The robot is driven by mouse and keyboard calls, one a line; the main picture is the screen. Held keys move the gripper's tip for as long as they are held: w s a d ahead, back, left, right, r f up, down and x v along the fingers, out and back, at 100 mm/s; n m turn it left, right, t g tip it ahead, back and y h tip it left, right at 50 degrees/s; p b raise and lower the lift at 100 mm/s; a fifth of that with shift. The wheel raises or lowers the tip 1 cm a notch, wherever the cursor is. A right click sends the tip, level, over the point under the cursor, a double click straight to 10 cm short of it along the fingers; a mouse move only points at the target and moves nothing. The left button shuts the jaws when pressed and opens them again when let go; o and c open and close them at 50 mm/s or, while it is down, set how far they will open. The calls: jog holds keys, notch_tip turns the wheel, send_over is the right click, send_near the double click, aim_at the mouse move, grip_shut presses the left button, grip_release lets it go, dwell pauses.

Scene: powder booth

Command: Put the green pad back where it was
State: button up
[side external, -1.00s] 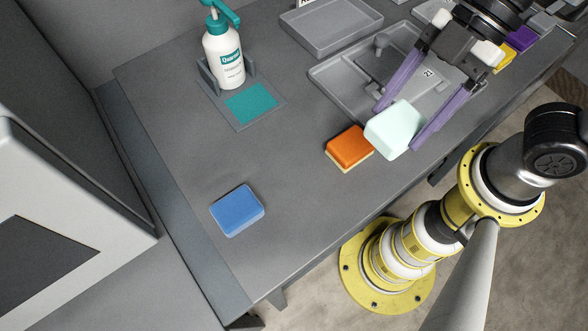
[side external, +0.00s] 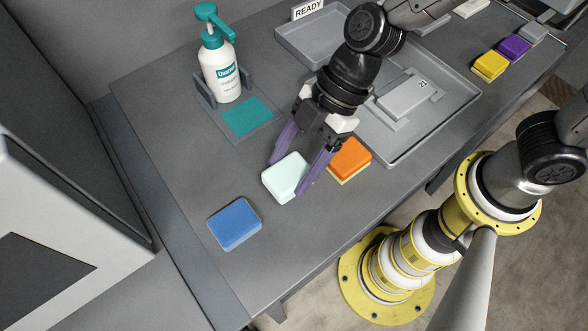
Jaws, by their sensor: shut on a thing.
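A pale mint-green pad (side external: 284,179) is between the two purple fingers of my gripper (side external: 288,178), which is shut on it. The pad is over the grey table, between the blue pad and the orange pad. I cannot tell whether its underside touches the table. The blue pad (side external: 234,222) lies to its lower left. The orange pad (side external: 350,157), with a pale yellow underside, lies just right of my gripper's right finger.
A pump bottle (side external: 221,72) stands in a grey holder behind a flat teal square (side external: 247,117). Grey trays (side external: 398,150) lie behind my gripper, near a READY sign (side external: 308,9). Yellow (side external: 489,66) and purple (side external: 514,47) pads sit far right. The table's front left is clear.

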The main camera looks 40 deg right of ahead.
aim_at(300, 165)
jog(key=shift+f, duration=1.45)
jog(key=o, duration=1.3)
jog(key=shift+f, duration=0.15)
jog(key=shift+d+r, duration=0.15)
jog(key=shift+r, duration=0.25)
jog(key=v, duration=1.1)
jog(key=shift+d+r, duration=0.25)
jog(key=s+d+r+m+t+h, duration=0.2)
jog(key=s+d+m+h, duration=0.1)
jog(key=d+m, duration=0.6)
jog(key=s+d+r+m+t+h, duration=0.2)
jog(key=d+m, duration=0.7)
jog(key=d, duration=0.7)
jog(key=shift+s+t+h, duration=0.8)
jog(key=shift+s, duration=0.4)
